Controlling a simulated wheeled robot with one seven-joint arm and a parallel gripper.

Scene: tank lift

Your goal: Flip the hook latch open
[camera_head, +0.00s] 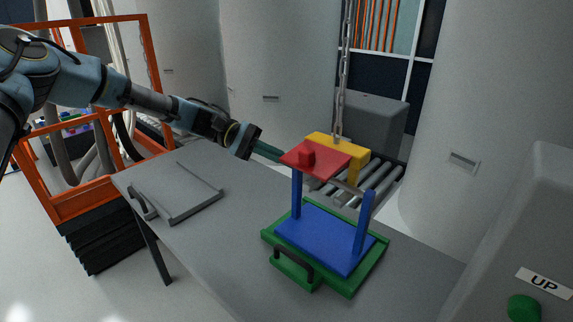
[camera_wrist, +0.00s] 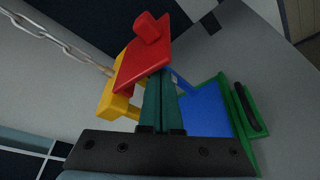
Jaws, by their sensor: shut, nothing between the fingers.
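A yellow hook (camera_head: 355,161) hangs from a chain, and it also shows in the wrist view (camera_wrist: 115,104). A red latch plate (camera_head: 325,163) with a small red knob on top lies tilted across the hook; in the wrist view the plate (camera_wrist: 138,62) is close in front of me. A blue frame with two posts (camera_head: 362,222) stands below, with a bar between the post tops partly hidden by the latch. My gripper (camera_head: 279,155), with green fingers, is shut and empty, its tips at the left edge of the red plate. In the wrist view the fingertips (camera_wrist: 163,74) overlap the plate's lower edge; I cannot tell whether they touch.
The blue base sits on a green tray (camera_head: 359,288) with a dark handle on the grey table (camera_head: 222,237). A grey lid-like plate (camera_head: 180,192) lies at left. A chain (camera_head: 341,90) hangs above the hook. A roller conveyor (camera_head: 380,186) and large grey tanks stand behind.

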